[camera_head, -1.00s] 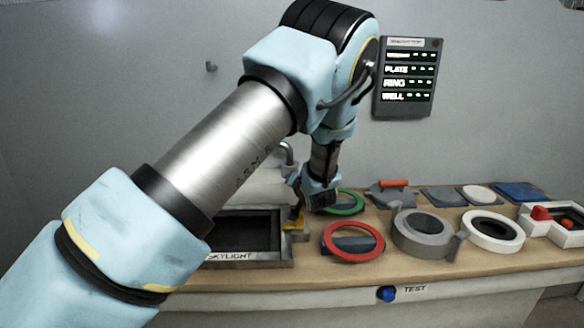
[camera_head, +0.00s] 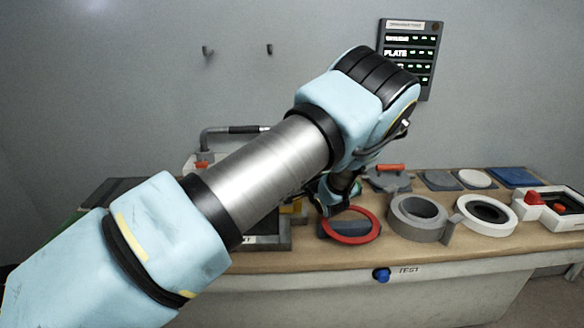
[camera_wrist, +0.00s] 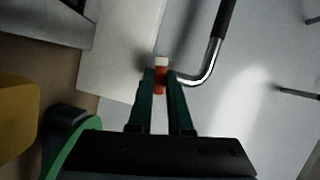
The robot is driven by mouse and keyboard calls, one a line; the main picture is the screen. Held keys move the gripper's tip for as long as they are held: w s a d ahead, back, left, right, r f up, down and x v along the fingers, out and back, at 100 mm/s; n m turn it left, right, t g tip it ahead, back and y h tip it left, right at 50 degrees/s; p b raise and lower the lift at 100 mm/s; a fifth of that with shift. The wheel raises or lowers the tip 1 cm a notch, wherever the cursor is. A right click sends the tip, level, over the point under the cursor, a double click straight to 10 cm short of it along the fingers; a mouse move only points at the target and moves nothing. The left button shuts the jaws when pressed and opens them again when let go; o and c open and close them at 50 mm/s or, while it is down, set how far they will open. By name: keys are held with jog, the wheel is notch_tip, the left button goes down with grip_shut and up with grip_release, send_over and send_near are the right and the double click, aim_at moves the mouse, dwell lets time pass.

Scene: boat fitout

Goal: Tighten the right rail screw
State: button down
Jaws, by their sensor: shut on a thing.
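The grab rail (camera_head: 235,130) is a bent chrome bar with a black grip, on a pale block at the back of the bench. A red screw (camera_head: 202,163) shows at its left foot. Its right end is hidden behind my arm in the head view. In the wrist view the rail (camera_wrist: 211,60) bends down to its right foot. There the right rail screw (camera_wrist: 160,82), orange-red with a whitish part beyond it, sits between the fingertips of my gripper (camera_wrist: 160,75), which is shut on it. My gripper's fingers are hidden in the head view.
A green ring (camera_wrist: 62,150) and a yellow block (camera_wrist: 15,115) are close to my gripper. Two hooks (camera_head: 269,49) stick out from the wall.

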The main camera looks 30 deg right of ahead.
jog(key=shift+m, duration=0.3)
dwell(0.4)
jog(key=c, duration=0.8)
grip_release()
jog(key=shift+c, duration=0.2)
jog(key=s+b, duration=0.3)
jog(key=s, duration=0.7)
jog(key=shift+s+a+r, duration=0.25)
jog(key=shift+s, duration=0.15)
